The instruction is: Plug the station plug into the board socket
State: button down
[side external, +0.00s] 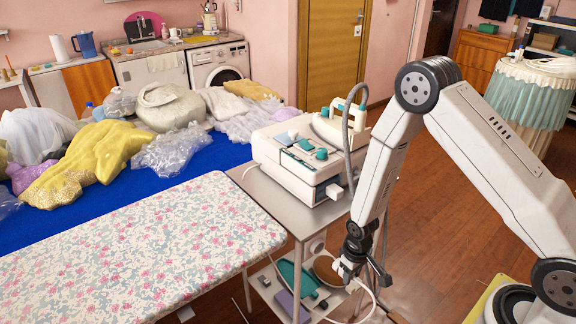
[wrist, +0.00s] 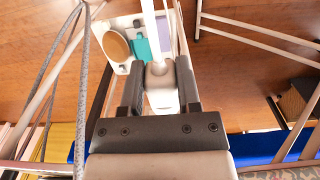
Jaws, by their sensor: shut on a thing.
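My gripper (side external: 349,266) is low beside the right front of the metal stand, below its top. In the wrist view my gripper (wrist: 160,88) has its two dark fingers closed on the white station plug (wrist: 161,92). A white cord runs from the plug to the top of that view. In the side view the plug (side external: 345,272) is small and partly hidden by the fingers, and its white cord hangs in a loop below. The white steam station (side external: 300,160) stands on the stand.
The stand's metal top (side external: 270,190) is just left of my gripper, with a lower shelf holding a teal item (side external: 296,278) and a brown round item (side external: 327,269). An iron (side external: 338,127) with a grey hose rests on the station. The floral ironing board (side external: 140,245) is at left.

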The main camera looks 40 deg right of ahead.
aim_at(338, 260)
jog(key=shift+w, duration=2.55)
jog(key=c, duration=0.8)
grip_release()
grip_shut()
